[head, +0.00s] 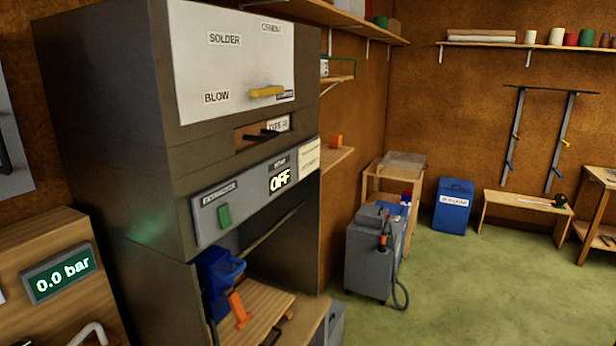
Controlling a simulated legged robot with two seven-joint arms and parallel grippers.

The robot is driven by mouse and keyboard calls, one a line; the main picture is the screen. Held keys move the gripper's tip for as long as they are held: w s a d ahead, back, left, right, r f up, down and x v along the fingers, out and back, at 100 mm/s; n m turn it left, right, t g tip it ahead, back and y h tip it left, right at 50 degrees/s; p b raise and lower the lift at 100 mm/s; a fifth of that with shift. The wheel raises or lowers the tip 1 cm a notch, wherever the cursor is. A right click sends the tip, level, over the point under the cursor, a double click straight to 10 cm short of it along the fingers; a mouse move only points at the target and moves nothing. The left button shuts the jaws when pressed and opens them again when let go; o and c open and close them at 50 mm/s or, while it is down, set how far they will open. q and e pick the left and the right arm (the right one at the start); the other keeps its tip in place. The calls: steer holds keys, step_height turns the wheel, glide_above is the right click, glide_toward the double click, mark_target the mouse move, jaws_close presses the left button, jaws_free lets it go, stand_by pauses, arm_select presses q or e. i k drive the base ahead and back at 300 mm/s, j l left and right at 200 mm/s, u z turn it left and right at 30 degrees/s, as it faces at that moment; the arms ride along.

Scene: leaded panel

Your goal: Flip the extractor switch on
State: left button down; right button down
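The extractor switch (224,216) is a green rocker on a grey panel (245,200) across the front of the tall dark cabinet (100,130). A label reading EXTRACTOR sits above it. To its right on the same panel, a lit display (280,180) reads OFF. Neither of my grippers can be made out in the head view.
A wooden shelf inside the cabinet (265,310) holds a blue container (218,275) and an orange tool (239,310). A gauge (60,273) at left reads 0.0 bar. A grey machine (373,255) and blue bin (454,205) stand right. Green floor (470,290) is clear.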

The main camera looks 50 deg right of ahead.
mark_target(222, 212)
steer(key=z, duration=1.45)
